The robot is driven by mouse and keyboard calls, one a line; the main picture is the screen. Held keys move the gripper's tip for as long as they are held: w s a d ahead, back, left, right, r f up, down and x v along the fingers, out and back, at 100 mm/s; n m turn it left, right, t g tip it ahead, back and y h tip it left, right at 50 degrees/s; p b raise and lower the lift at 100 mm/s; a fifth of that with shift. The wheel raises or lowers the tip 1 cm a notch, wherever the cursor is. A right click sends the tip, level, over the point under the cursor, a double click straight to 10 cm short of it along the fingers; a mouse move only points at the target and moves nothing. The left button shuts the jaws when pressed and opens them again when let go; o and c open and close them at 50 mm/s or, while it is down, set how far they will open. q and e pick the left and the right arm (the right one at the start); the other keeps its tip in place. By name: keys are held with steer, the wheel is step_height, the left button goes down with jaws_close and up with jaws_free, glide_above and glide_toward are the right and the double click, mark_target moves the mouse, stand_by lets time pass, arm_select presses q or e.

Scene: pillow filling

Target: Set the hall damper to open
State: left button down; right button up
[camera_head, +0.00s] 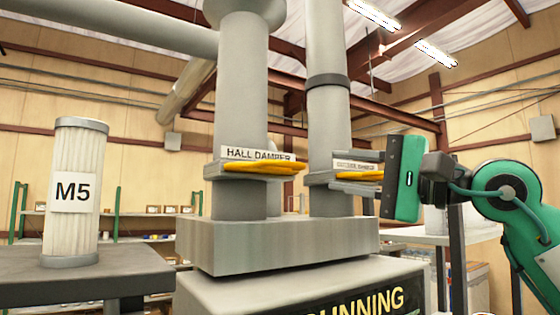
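The hall damper is a grey plate around the left vertical duct (240,100), with a white sign reading HALL DAMPER (258,154). Its flat yellow handle (258,169) sticks out to the right below the sign. My green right gripper (352,172) comes in from the right, its two grey fingers pointing left and spread apart one above the other. It is well to the right of the hall handle. In the picture, the second damper's yellow handle (358,175) shows between the fingers; I cannot tell their depth. My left gripper is not in view.
A second duct (328,120) with a small, hard-to-read sign stands right of the hall duct. Both rise from a grey box (275,245) on a machine with a RUNNING display (360,302). A pleated filter marked M5 (75,190) stands on a dark table (85,280) at left.

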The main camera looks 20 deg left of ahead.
mark_target(291, 164)
steer(key=p+x, duration=0.5)
steer(key=x, duration=0.6)
steer(key=shift+a+r+p, duration=0.15)
steer(key=shift+a+p, duration=0.05)
steer(key=shift+p, duration=0.1)
steer(key=shift+w+a, duration=0.2)
steer(key=shift+a, duration=0.5)
steer(key=shift+d+r, duration=0.1)
jaws_close()
